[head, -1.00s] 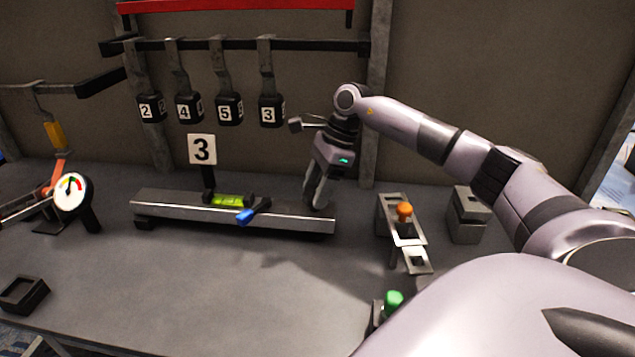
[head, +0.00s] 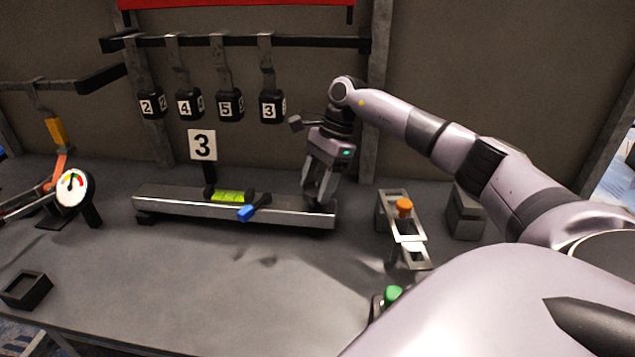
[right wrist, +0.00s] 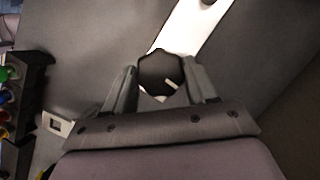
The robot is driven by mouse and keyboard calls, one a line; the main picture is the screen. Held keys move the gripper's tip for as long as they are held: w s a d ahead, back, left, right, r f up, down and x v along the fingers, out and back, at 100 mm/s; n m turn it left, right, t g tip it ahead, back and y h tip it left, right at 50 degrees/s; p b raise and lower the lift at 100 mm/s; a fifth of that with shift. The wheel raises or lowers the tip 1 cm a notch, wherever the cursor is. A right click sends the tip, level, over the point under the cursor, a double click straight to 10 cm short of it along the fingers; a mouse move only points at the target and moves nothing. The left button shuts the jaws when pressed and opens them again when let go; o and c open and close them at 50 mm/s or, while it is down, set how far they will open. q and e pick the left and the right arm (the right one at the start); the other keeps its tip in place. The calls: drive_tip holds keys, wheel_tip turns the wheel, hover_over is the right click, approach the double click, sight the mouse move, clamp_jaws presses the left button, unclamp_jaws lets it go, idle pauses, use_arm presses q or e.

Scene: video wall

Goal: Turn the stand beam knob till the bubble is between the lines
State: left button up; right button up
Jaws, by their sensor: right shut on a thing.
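In the head view the fingers mostly hide the knob. My left gripper is not in view.
Numbered black weights (head: 230,108) hang behind. A metal bracket with an orange knob (head: 404,206) stands to the right, a round gauge (head: 72,188) to the left.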

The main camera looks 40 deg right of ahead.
sight(314, 188)
drive_tip(key=o, duration=1)
drive_tip(key=shift+w+r, duration=0.1)
drive_tip(key=shift+r, duration=0.25)
drive_tip(key=shift+o, duration=0.2)
drive_tip(key=shift+f, duration=0.15)
drive_tip(key=v, duration=0.2)
drive_tip(key=shift+d+r, duration=0.15)
drive_tip(key=shift+r, duration=0.15)
drive_tip(key=s+d, duration=0.2)
drive_tip(key=d, duration=1)
drive_tip(key=shift+r+b, duration=0.15)
drive_tip(key=shift+b, duration=0.25)
